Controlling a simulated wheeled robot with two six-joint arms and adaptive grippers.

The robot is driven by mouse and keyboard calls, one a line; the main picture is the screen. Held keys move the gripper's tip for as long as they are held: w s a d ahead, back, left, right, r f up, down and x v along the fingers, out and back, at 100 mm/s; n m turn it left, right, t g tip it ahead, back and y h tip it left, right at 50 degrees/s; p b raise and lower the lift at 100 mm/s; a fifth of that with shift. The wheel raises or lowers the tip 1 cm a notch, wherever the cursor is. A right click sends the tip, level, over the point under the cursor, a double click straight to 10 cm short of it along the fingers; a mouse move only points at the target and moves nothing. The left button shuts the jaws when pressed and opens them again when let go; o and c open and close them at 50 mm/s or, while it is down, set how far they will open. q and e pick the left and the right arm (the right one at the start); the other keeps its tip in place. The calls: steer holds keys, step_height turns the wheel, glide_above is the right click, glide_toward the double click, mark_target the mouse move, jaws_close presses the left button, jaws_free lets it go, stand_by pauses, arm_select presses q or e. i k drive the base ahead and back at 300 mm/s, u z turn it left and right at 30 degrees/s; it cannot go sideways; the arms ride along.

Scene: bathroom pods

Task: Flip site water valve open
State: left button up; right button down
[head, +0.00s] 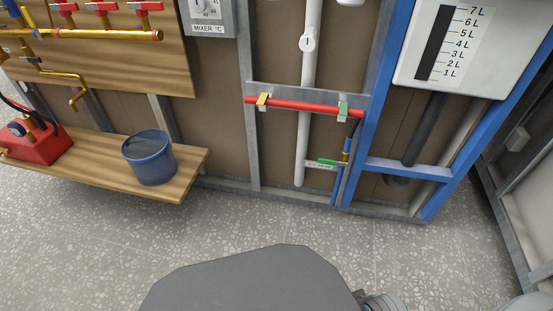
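A small tag (321,165) with a green part and a white lettered part sits low in the wall frame; its lettering is too small to read for sure. Just right of it, a thin blue pipe (337,185) runs up to a brass fitting (347,146) beside the blue post. This may be the site water valve, but I cannot make out a handle or its position. Neither of my grippers shows; only a grey part of mine and a piece of arm appear at the bottom edge.
A red horizontal pipe (305,105) with yellow and green tags crosses above. A wooden shelf (185,187) at left carries a blue bucket (149,158) and a red pump (38,146). Red-handled valves (103,8) sit upper left. A white tank (475,45) hangs right. The speckled floor (230,225) is clear.

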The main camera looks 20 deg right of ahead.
mark_target(320, 161)
steer(key=u, duration=0.15)
steer(key=i, duration=1)
steer(key=z, duration=0.45)
